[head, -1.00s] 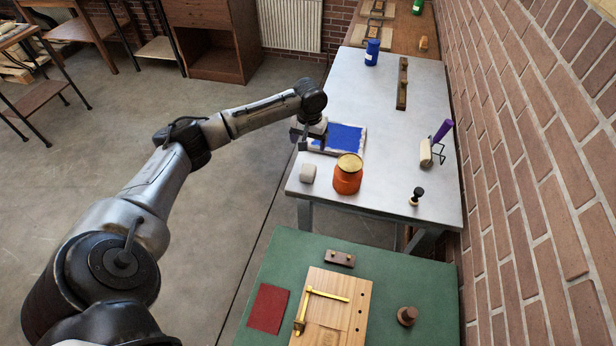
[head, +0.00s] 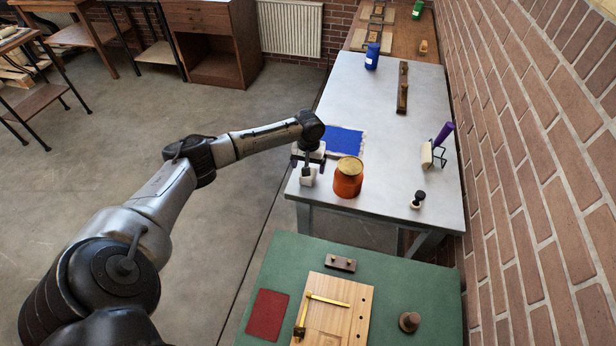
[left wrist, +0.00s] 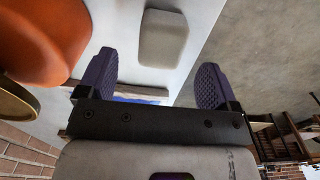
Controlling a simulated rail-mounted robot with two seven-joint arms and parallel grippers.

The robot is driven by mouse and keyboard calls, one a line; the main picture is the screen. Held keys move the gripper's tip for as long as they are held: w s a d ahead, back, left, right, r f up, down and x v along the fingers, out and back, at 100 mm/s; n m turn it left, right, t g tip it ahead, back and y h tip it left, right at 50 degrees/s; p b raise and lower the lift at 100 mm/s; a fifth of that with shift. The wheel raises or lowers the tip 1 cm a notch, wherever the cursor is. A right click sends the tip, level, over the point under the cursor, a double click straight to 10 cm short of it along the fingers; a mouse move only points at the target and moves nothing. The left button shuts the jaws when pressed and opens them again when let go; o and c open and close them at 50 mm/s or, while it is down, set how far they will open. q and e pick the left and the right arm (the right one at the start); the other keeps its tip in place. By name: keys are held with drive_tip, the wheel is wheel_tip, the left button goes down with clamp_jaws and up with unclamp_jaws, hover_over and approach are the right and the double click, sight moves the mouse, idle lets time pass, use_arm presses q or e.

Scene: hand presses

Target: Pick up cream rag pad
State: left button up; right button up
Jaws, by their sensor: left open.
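The cream rag pad (head: 307,181) is a small pale rounded block on the grey metal table, near its front left corner. It also shows in the left wrist view (left wrist: 163,38), beyond the fingers and roughly between them. My left gripper (head: 308,165) hangs just above the pad in the head view and partly covers it. In the left wrist view its two purple ridged fingers (left wrist: 153,78) are spread wide with nothing between them. My right gripper is not in view.
An orange jar with a gold lid (head: 347,178) stands close to the pad's right. A blue-inked slab (head: 345,142) lies behind the gripper. A small dark-knobbed stamp (head: 418,199) and a purple-handled roller (head: 437,145) stand farther right. A green table (head: 400,275) is in front.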

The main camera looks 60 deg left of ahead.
sight(309, 181)
use_arm(q)
drive_tip(key=shift+a+f+b, duration=0.1)
drive_tip(key=shift+f+b, duration=0.35)
drive_tip(key=shift+f, duration=1.9)
drive_tip(key=shift+c, duration=0.5)
drive_tip(key=c, duration=0.9)
